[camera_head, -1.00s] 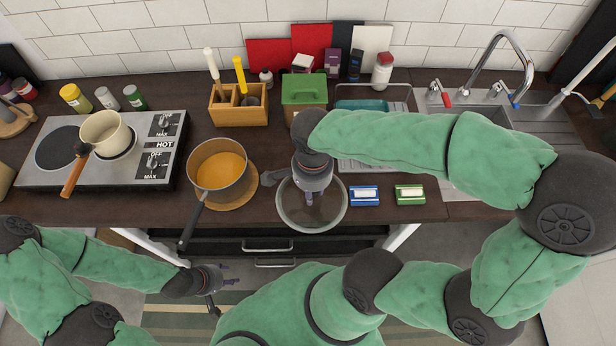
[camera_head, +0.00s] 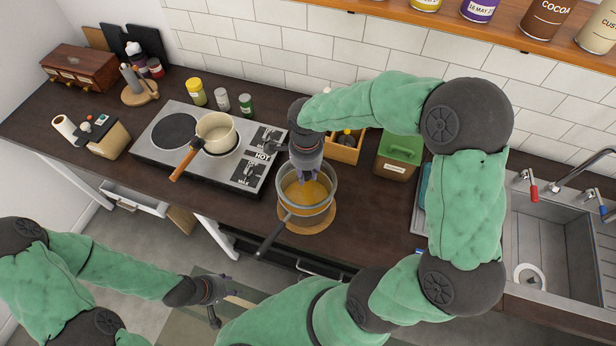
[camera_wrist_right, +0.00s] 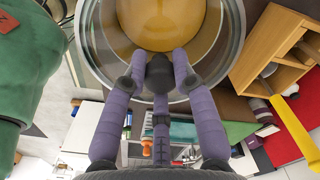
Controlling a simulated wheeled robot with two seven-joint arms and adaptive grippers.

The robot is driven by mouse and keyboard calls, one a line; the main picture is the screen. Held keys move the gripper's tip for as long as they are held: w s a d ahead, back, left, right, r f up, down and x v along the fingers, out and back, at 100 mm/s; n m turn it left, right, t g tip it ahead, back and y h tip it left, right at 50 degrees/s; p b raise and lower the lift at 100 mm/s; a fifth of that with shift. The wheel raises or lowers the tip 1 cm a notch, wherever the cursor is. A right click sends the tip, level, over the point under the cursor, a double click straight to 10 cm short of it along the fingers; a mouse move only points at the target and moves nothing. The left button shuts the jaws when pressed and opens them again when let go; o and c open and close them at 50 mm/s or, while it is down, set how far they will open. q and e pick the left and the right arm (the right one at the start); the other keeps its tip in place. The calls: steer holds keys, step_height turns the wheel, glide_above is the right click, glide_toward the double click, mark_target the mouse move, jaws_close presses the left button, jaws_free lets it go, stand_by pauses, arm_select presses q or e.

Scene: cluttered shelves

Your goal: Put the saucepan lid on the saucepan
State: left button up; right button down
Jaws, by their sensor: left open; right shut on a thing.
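The saucepan (camera_head: 272,238) stands on a round wooden mat with orange food inside, its dark handle pointing to the lower left. My right gripper (camera_head: 308,176) is above it, shut on the clear glass saucepan lid (camera_head: 328,182). In the right wrist view, the fingers (camera_wrist_right: 160,68) close at the middle of the lid (camera_wrist_right: 234,62), and the orange food (camera_wrist_right: 160,22) shows through the glass. The lid lies over the pan opening; I cannot tell whether it touches the rim. My left gripper (camera_head: 226,303) is open and empty, low in front of the counter.
A cream pot (camera_head: 217,133) with a wooden handle stands on the hob (camera_head: 158,152) to the left. A wooden utensil box (camera_head: 345,150) and a green-lidded canister (camera_head: 398,152) stand behind and right of the pan. The sink (camera_head: 535,240) is far right.

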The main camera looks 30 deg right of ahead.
steer(key=shift+w+a+f, duration=0.1)
steer(key=shift+w+f, duration=0.1)
steer(key=shift+f+b, duration=1)
steer(key=shift+f, duration=0.6)
steer(key=shift+f+b, duration=0.65)
steer(key=shift+b, duration=0.5)
steer(key=shift+f+b, duration=0.45)
steer(key=c, duration=0.9)
jaws_free()
